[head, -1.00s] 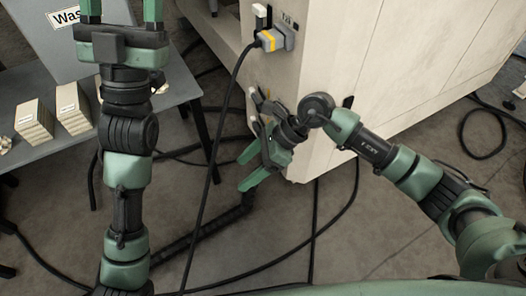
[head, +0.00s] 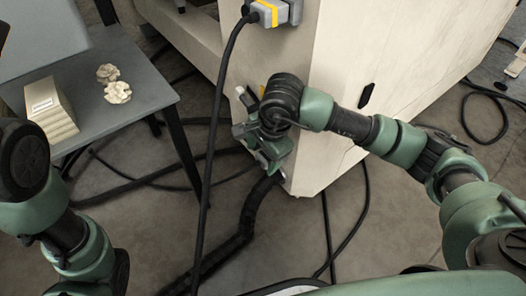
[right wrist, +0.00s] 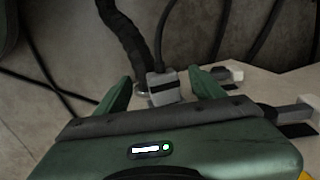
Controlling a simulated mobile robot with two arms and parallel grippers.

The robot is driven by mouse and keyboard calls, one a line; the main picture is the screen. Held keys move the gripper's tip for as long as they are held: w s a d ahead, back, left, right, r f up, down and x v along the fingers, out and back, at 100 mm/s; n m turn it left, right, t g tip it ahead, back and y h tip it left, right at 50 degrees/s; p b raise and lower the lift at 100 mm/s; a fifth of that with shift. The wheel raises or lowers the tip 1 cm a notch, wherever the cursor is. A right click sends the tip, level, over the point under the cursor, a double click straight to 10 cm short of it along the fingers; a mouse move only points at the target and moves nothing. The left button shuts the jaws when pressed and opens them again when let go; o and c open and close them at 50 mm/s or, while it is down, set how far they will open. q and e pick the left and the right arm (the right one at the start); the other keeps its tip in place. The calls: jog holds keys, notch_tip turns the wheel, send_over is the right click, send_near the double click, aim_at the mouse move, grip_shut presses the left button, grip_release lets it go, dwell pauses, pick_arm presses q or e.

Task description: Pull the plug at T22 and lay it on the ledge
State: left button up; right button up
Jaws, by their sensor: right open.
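My right gripper (head: 262,142) is low at the near corner of the cream machine (head: 335,65). In the right wrist view its green fingers (right wrist: 160,79) are open, one on each side of a grey plug (right wrist: 164,93) with a dark band. This plug's cable runs up and away from it; I cannot tell if the fingers touch it. No T22 label is readable. A grey plug with a yellow band (head: 268,13) sits higher on the machine. My left gripper is out of view. I cannot make out the ledge for certain.
Another grey plug (right wrist: 288,116) is right of the gripper in the right wrist view, with a pale block (right wrist: 232,71) behind. A grey table (head: 125,75) with a stack of cards (head: 52,112) and crumpled pieces (head: 117,92) stands left. Cables cross the floor.

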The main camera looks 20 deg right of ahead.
aim_at(258, 163)
jog(key=shift+b+x, duration=0.65)
jog(key=shift+x, duration=0.9)
jog(key=shift+c, duration=0.3)
grip_shut()
jog(key=shift+a, duration=0.25)
jog(key=shift+s+a, duration=0.3)
jog(key=shift+a, duration=0.45)
jog(key=shift+s+a, duration=0.3)
jog(key=shift+a, duration=0.45)
jog(key=shift+s+a, duration=0.25)
jog(key=shift+a, duration=0.5)
